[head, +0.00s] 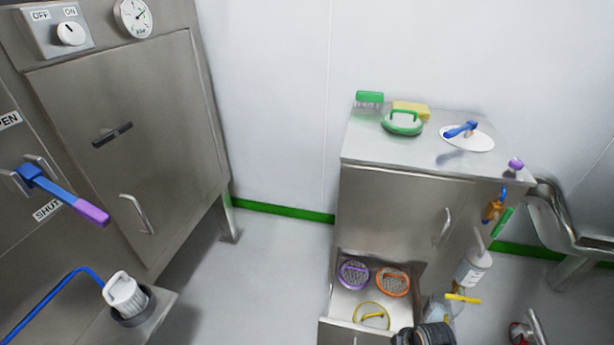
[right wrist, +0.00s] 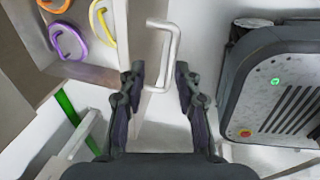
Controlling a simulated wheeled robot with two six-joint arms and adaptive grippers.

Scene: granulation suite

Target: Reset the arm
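My right gripper (right wrist: 157,78) is open in the right wrist view, with its two dark fingers apart. The steel bar handle (right wrist: 167,48) of the open drawer (head: 339,296) lies at the fingertips, its lower end between them. The fingers are not closed on it, and I cannot tell whether they touch it. In the head view a dark part of what looks like my right arm shows at the bottom edge, beside the drawer; its fingers are not clear there. My left gripper is not in view.
The drawer holds a purple ringed piece (head: 353,274), an orange one (head: 392,281) and a yellow one (head: 371,312). Bottles (head: 473,266) hang or stand right of the steel cabinet (head: 385,205). A steel machine (head: 130,130) with a blue-purple lever (head: 65,194) stands left. Floor between is clear.

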